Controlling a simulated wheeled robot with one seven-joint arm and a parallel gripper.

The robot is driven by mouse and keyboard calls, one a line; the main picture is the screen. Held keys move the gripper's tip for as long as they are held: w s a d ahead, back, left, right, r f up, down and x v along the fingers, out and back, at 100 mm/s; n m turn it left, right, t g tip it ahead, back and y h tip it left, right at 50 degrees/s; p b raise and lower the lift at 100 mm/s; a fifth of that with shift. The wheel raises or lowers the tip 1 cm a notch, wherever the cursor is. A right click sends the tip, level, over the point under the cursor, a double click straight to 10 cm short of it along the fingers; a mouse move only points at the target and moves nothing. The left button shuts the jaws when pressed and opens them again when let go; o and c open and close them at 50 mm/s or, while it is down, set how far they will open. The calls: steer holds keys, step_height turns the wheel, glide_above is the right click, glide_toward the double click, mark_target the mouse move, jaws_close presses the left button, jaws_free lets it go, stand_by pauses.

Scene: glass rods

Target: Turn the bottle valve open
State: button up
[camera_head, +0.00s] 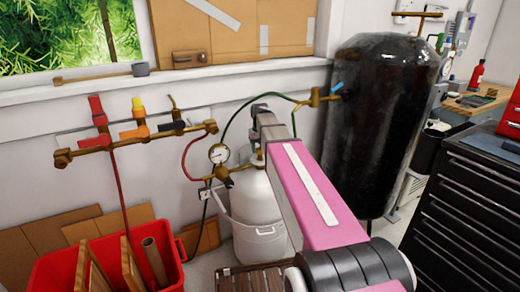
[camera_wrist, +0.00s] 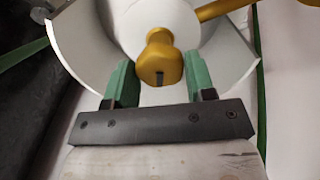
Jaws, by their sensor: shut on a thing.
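The bottle (camera_head: 256,196) is white and stands upright against the wall, partly behind my pink arm. Its brass valve knob (camera_wrist: 160,58) shows in the wrist view, inside the curved white collar (camera_wrist: 78,45) around the bottle's top. My gripper (camera_wrist: 158,66) has its two green fingers on either side of the knob and is shut on it, though the exact contact is hard to see. In the head view the fingertips and knob are mostly hidden by my arm. A pressure gauge (camera_head: 218,153) sits left of the bottle's neck.
A brass manifold with red, orange and black handles (camera_head: 138,131) is on the wall at left. A large black tank (camera_head: 378,125) stands right of my arm. A red bin (camera_head: 110,262) with boards is at front left, and a black drawer cabinet (camera_head: 465,205) at right.

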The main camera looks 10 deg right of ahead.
mark_target(260, 150)
steer(key=n, duration=0.5)
steer(key=shift+n, duration=0.3)
steer(key=n, duration=0.5)
steer(key=shift+n, duration=0.3)
steer(key=o, duration=0.9)
steer(key=shift+o, duration=0.2)
steer(key=shift+r, duration=0.1)
step_height(260, 150, up, 11)
steer(key=shift+f, duration=0.2)
